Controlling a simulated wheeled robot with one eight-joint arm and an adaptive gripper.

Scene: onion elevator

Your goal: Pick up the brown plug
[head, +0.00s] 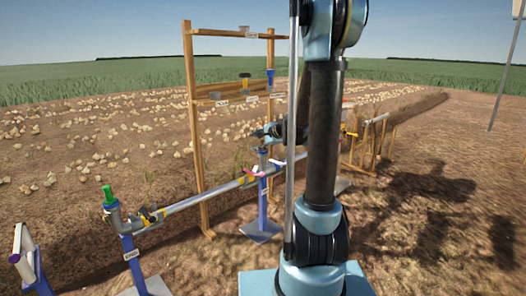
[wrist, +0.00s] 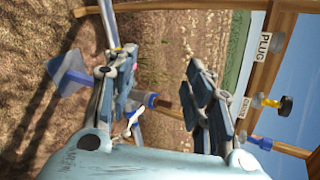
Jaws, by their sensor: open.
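A black-and-yellow tool (head: 245,80) and a blue tool (head: 270,76) are on the rack's (head: 193,130) middle shelf. A long metal pipe (head: 205,196) runs below on blue stands, with a green plug (head: 108,194) at its left end. Onions lie in the field behind.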

